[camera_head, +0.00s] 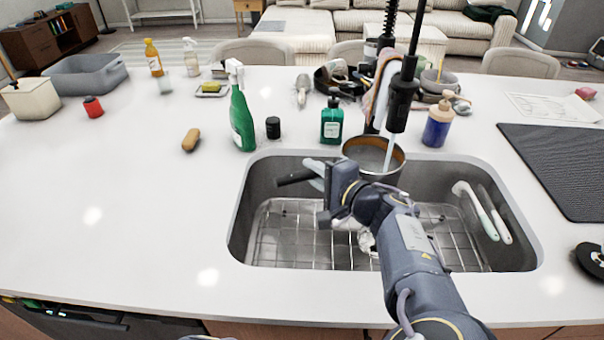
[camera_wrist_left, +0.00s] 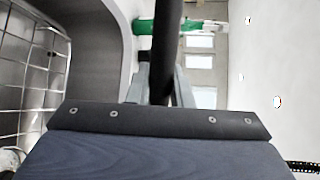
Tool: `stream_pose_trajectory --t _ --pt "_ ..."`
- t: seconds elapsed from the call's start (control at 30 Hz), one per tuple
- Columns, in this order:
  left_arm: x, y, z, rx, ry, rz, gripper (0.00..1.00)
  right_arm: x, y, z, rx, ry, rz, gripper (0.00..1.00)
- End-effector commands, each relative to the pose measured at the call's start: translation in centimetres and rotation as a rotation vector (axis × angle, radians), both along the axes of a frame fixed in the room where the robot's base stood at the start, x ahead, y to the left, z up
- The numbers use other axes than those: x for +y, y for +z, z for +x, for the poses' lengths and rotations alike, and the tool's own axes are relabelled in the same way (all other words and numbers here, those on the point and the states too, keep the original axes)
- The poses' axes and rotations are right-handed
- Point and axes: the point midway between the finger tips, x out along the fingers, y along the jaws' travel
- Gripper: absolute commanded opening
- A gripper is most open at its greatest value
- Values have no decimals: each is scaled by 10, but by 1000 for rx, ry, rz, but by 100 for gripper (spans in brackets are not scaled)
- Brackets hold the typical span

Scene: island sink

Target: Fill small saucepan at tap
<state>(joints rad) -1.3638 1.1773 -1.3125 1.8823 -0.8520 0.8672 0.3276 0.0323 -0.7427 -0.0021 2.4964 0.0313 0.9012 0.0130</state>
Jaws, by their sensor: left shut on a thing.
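The small saucepan (camera_head: 388,172) is a metal pan held upright in the upper middle of the sink, above the rack. Its dark handle (camera_head: 293,179) points left, and it also shows as a dark bar in the left wrist view (camera_wrist_left: 168,45). My left gripper (camera_head: 318,176) is shut on this handle. The black tap head (camera_head: 402,95) hangs over the pan, and a pale stream of water (camera_head: 389,150) runs from it into the pan. The pan's water level is hard to tell. My right gripper is not in view.
The sink (camera_head: 262,180) holds a wire rack (camera_head: 290,235) and a pale brush (camera_head: 475,208) at right. A green spray bottle (camera_head: 241,118), a dark jar (camera_head: 273,127), a green soap bottle (camera_head: 331,122) and a blue bottle (camera_head: 438,122) stand behind it. The counter at left is mostly clear.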

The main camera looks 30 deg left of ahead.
Motion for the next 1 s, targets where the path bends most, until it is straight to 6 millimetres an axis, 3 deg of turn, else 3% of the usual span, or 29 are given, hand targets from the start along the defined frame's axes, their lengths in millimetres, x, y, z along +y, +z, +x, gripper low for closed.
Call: stream_pose_trajectory --t 0.5,1.0 --pt "-29 2 33 -4 -1 0 0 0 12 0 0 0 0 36" --pt "-33 1 37 -4 0 0 0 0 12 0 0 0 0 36"
